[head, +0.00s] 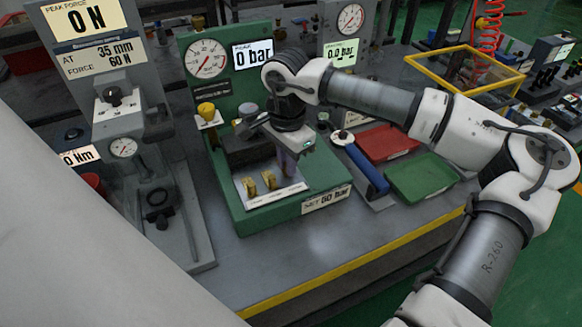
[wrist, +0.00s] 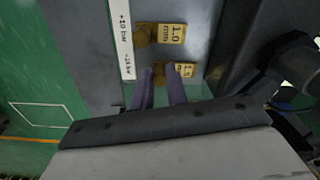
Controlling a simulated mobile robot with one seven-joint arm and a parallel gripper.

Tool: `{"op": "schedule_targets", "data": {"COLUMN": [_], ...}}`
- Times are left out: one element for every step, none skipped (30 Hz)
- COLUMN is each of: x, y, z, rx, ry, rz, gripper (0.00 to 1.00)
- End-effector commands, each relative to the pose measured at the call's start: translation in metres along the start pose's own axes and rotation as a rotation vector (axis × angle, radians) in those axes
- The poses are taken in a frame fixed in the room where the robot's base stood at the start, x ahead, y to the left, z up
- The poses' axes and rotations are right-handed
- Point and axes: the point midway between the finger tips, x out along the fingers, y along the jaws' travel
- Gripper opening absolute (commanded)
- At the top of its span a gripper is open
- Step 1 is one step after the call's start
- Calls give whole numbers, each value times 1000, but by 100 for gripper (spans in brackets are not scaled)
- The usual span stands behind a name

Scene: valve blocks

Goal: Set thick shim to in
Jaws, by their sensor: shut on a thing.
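My gripper (head: 288,170) points down over the right part of the plate on the green test block. In the wrist view its two purple fingers (wrist: 160,72) are closed around the brass end of a shim (wrist: 186,70), whose label begins with 1 and is partly hidden. Another brass shim (wrist: 172,34), marked 1.0 mm, lies beside it. In the head view two brass shims (head: 248,187) (head: 269,180) show on the plate to the left of my fingers. I cannot tell which shim is the thick one, nor how far the held one is inserted.
The green block (head: 290,217) carries a gauge (head: 206,59) and a 0 bar display (head: 252,53). To the right are a blue-handled tool (head: 366,169), a red tray (head: 412,150) and a green tray (head: 455,184). A grey press (head: 160,190) stands left. The bench front is clear.

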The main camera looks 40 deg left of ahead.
Motion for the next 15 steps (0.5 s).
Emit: {"op": "schedule_targets", "data": {"x": [2,2,1,1,0,0,0,0,-1,-1,-1,-1,-2,-2,-2], "y": [-9,-13,-17,-19,-21,-23,-24,-24,-24,-24,-24,-24,-25,-25,-25], "z": [-2,-4,-5,-6,-6,-7,-7,-7,-8,-8,-8,-8,-8,-8,-8], "rx": [1,1,2,2,1,1,2,2,2,2,3,3,3,3,3], "ry": [2,3,3,3,3,3,3,3,3,3,3,4,4,4,4], "rz": [-1,-1,-1,-1,-1,-2,-3,-3,-4,-5,-5,-6,-7,-8,-9], "gripper": [0,0,0,0,0,0,0,0,0,0,0,0,0,0,17]}}
